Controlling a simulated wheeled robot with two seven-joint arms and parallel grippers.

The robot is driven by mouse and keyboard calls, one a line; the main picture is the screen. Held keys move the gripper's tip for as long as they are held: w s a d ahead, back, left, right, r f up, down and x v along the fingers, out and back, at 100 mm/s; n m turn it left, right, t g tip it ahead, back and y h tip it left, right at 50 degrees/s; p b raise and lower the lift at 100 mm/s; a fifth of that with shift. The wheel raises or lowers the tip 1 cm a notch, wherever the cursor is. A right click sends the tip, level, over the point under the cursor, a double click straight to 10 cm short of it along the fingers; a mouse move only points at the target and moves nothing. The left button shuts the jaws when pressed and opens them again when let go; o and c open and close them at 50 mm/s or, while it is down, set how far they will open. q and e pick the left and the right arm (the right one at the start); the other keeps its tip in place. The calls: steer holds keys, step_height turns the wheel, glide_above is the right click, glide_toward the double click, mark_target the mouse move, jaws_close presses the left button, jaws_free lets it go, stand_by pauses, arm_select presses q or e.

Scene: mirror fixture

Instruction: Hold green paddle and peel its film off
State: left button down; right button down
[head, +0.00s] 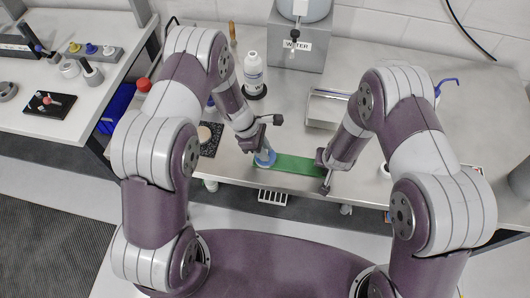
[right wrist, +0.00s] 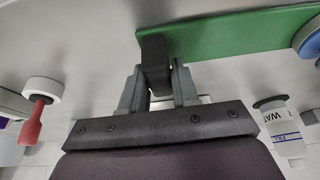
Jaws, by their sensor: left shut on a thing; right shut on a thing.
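The green paddle (head: 292,163) is a long flat green strip near the front edge of the steel table, between my two grippers. In the right wrist view the paddle (right wrist: 240,36) has a dark block-like handle (right wrist: 154,65) at its near end. My right gripper (right wrist: 158,88) is shut on that handle. My left gripper (head: 263,153) is shut at the paddle's left end, on a round blue piece (head: 266,160). The blue piece also shows at the right edge of the right wrist view (right wrist: 311,42). I cannot make out a clear film on the green face.
A white bottle (head: 253,73) and a grey dispenser labelled WATER (head: 297,53) stand behind. A metal box (head: 326,108) sits behind the paddle. A dark speckled mat (head: 211,139) lies left of my left gripper. The table's front edge is close.

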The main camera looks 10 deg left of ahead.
arm_select(q)
step_height(320, 180, up, 15)
stand_by(0.6)
arm_select(e)
steer(key=c, duration=0.8)
jaws_free()
steer(key=shift+o, duration=0.2)
